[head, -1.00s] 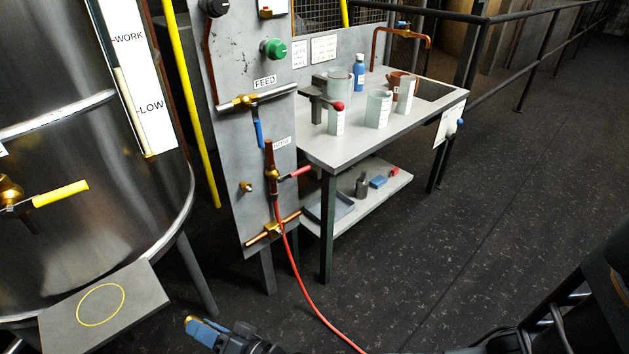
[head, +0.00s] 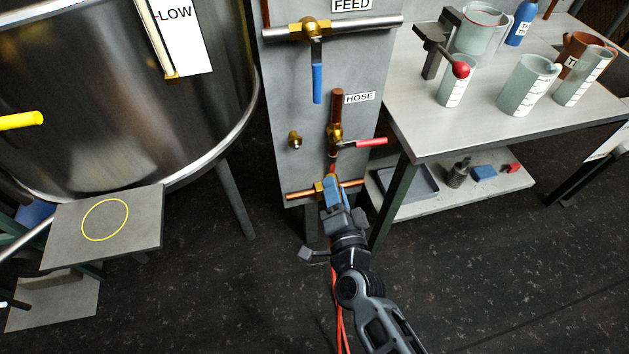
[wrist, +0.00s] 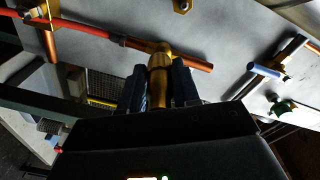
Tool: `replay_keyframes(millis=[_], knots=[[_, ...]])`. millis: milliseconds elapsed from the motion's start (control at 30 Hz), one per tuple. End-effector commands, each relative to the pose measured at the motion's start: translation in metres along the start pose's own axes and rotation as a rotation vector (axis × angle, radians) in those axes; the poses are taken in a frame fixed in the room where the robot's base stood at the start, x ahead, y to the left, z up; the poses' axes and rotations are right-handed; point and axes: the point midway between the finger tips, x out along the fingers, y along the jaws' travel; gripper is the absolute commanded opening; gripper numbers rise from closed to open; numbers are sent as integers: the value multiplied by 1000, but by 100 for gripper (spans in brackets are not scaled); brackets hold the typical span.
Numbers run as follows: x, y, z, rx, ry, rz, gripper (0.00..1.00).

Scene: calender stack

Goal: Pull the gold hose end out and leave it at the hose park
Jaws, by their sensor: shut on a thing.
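In the wrist view, my gripper (wrist: 160,85) is shut on a gold cylindrical piece (wrist: 159,72), which I take for the gold hose end. It meets a brass fitting on a copper pipe (wrist: 195,62); I cannot tell whether it is still seated. In the head view, my gripper (head: 333,186) is in front of the grey panel, below the HOSE label (head: 359,98) and the red-handled valve (head: 336,134), hiding what it holds. The red hose (head: 338,318) shows below my gripper. No label naming the hose park is legible; a short brass stub (head: 295,140) sits left of the valve.
The red lever (head: 370,142) sticks out right of the valve. The blue FEED lever (head: 317,84) hangs above. A bench (head: 430,135) with cups stands right; a steel tank (head: 120,110) and a grey plate with a yellow ring (head: 140,245) are left. Dark floor is clear in front.

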Motion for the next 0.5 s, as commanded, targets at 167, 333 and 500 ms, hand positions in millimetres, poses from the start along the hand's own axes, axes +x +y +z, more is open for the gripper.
replay_keyframes(millis=[167, 333, 500], knots=[[26, -31, 33, -7, -47, -41, 0], [32, -41, 41, -12, -61, -52, 0], [32, -42, 41, -12, -62, -52, 0]])
